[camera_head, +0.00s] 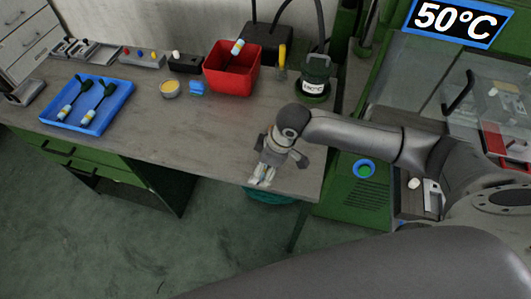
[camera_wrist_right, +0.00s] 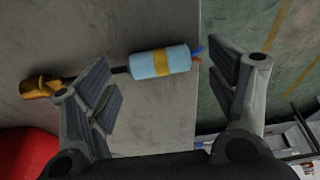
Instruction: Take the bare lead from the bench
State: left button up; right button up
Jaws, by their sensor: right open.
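The bare lead (camera_wrist_right: 160,62) lies on the bench (camera_head: 215,150) in the right wrist view. It has a light blue sleeve with a yellow band, thin coloured wires at its right end, a short dark cable and an orange-brown end (camera_wrist_right: 40,87) at left. In the head view my right gripper (camera_head: 274,165) is low over the bench's front right corner and mostly hides the lead. A pale piece shows below it. My left gripper is not in view.
A red bin (camera_head: 231,79) holding another lead stands behind the gripper. A blue tray (camera_head: 113,119) with two dark-ended leads is at left. A dark green pot (camera_head: 316,75) stands at back right. The bench's front middle is clear; its edge drops to the floor.

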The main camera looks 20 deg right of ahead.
jog(key=shift+w+f, duration=0.1)
jog(key=shift+f, duration=0.2)
jog(key=c, duration=1.1)
jog(key=shift+r, duration=0.2)
